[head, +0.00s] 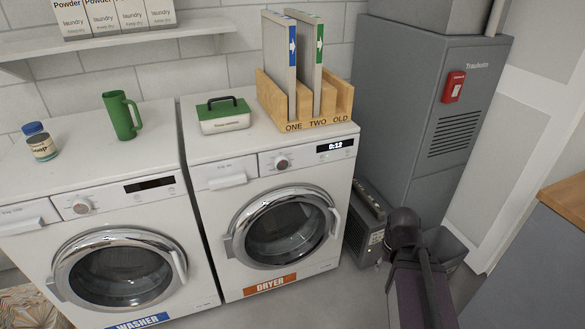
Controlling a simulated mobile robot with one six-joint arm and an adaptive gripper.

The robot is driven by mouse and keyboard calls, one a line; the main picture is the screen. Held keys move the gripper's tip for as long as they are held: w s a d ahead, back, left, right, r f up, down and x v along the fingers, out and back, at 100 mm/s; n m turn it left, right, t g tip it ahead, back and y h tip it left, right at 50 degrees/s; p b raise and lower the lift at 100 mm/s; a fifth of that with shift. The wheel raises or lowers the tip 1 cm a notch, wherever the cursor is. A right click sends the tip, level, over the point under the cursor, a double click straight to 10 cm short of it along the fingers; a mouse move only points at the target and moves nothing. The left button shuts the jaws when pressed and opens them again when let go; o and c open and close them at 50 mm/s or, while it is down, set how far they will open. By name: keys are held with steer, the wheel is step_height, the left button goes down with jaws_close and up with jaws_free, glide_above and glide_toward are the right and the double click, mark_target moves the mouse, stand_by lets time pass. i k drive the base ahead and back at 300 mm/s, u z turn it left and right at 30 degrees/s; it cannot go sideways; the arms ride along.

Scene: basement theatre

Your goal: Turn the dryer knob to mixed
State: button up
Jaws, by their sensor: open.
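The dryer (215,240) is the right one of two white front-loading machines, with an orange "DRYER" label below its round door. The dryer knob (282,163) is a small round dial on the panel, left of a lit display (336,146) that reads 0:12. Its setting and the marks around it are too small to read. The knob is unobstructed and nothing touches it. A dark part of my arm shows at the lower right, beside the dryer and apart from the knob. My gripper's fingers are not seen.
The washer (200,270) stands left of the dryer. A wooden rack (340,100) with two upright panels and a green-lidded box (224,115) stand on the dryer. A grey cabinet (420,100), a dark vented box (365,225) and a grey bin (447,245) are at right. Floor before the dryer is clear.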

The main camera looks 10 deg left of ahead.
mark_target(280, 163)
steer(key=z, duration=0.05)
steer(key=k, duration=1.45)
steer(key=u, duration=0.95)
steer(key=i, duration=1)
